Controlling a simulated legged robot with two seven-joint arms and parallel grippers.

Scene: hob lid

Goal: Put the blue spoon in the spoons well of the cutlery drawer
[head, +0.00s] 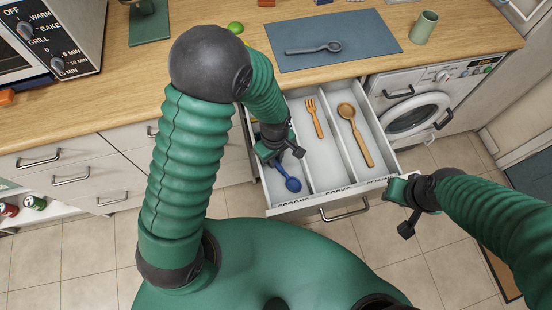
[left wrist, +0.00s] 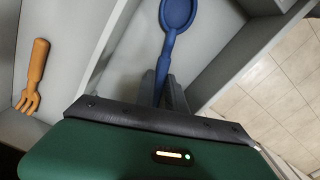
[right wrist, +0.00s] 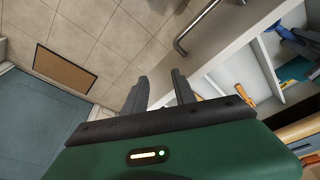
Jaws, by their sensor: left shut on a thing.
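The blue spoon (head: 293,184) is in the left well (head: 277,199) of the open cutlery drawer (head: 385,155), whose front label seems to read SPOONS. My left gripper (head: 277,153) reaches down into that well and is shut on the spoon's handle. In the left wrist view the spoon (left wrist: 178,14) extends from between the fingers (left wrist: 164,88), bowl pointing away. I cannot tell whether the bowl touches the well floor. My right gripper (head: 400,196) is outside the drawer's front right corner. Its fingers are apart and empty in the right wrist view (right wrist: 160,90).
A wooden fork (head: 315,118) lies in the middle well and a wooden spoon (head: 354,135) in the right well. Dividers separate the wells.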

